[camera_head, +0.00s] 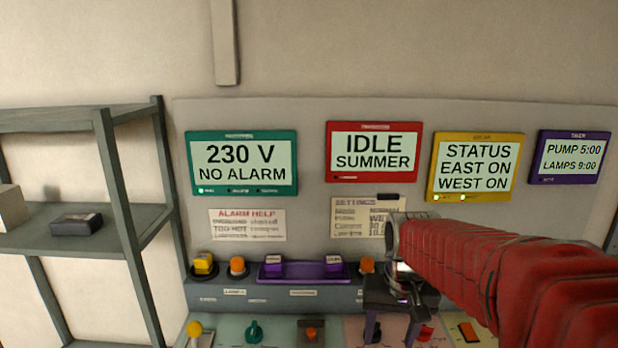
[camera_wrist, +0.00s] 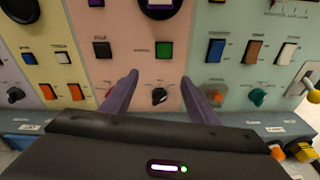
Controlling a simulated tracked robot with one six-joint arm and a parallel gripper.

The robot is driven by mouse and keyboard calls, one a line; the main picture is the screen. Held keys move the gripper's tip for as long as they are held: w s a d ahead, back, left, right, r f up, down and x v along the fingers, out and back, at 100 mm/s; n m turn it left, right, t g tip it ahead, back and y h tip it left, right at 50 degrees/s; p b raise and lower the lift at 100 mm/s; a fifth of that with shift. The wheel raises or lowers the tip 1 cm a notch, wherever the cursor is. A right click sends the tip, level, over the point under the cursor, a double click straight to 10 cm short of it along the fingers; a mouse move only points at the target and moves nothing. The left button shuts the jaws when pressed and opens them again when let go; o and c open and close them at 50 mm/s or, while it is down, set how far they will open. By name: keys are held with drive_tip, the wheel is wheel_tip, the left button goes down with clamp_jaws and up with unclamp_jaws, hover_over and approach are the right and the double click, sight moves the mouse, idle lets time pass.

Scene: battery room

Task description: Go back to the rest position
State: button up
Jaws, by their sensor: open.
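My gripper (camera_head: 396,318) is at the end of my red-sleeved arm, at the right in the head view, in front of the control panel. In the wrist view its two purple-grey fingers (camera_wrist: 159,76) are spread apart with nothing held between them. A black knob (camera_wrist: 160,96) on the pink panel section shows between the fingers. I cannot tell how far the fingertips are from the panel. In the head view my gripper and arm hide part of the panel's lower right.
A purple tray (camera_head: 304,271) with two purple-topped pieces sits on the panel ledge, between orange buttons. Four screens hang above, including a green one (camera_head: 242,163) reading "230 V NO ALARM". A grey shelf (camera_head: 120,232) stands at the left, carrying a dark box (camera_head: 76,223).

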drive_tip(key=s+r+n+t, duration=0.1)
drive_tip(key=s+r+t, duration=0.2)
drive_tip(key=s, duration=1.4)
drive_tip(key=shift+n+t, duration=0.3)
drive_tip(key=shift+t, duration=0.2)
